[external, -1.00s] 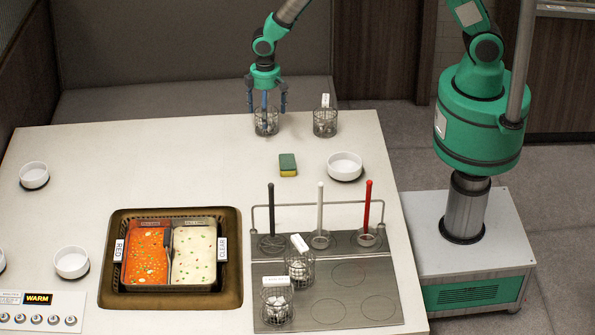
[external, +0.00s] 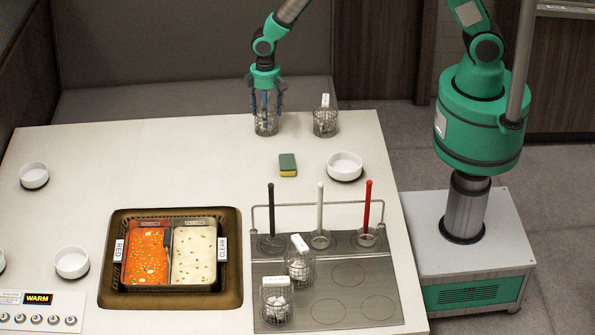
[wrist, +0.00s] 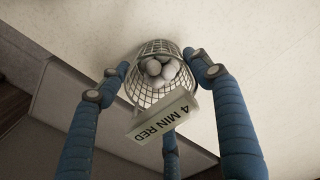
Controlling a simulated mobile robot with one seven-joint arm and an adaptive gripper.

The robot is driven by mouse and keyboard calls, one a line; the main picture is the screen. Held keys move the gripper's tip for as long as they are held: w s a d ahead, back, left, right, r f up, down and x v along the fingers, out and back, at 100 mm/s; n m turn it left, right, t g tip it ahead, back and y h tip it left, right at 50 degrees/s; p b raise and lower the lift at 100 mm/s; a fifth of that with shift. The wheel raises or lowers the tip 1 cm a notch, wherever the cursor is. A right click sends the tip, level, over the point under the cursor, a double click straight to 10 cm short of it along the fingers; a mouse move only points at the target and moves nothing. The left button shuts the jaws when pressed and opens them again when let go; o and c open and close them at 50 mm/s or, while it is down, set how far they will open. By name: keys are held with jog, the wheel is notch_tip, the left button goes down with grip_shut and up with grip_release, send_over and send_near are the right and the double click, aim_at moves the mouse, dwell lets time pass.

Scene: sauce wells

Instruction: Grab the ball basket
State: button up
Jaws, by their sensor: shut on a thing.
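The ball basket (external: 266,126) is a small wire basket near the far edge of the table. In the wrist view the basket (wrist: 144,88) holds several pale balls and has a tag (wrist: 163,117) reading "4 MIN RED". My gripper (external: 265,106) is above and around this basket. Its blue fingers are drawn in and shut on the basket's tag or upper part; the exact contact points are not clear. The basket appears upright at table level, and I cannot tell whether it is lifted.
A second wire basket (external: 325,123) with a white tag stands close on the right. A sponge (external: 288,165) and a white bowl (external: 345,166) lie nearer. The two-part soup pot (external: 170,288) is front left. Two more baskets and upright ladles are at the metal plate (external: 352,293).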

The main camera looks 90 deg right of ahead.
jog(key=shift+r, duration=0.15)
notch_tip(320, 180, up, 10)
jog(key=shift+f+p, duration=0.1)
jog(key=shift+p, duration=0.65)
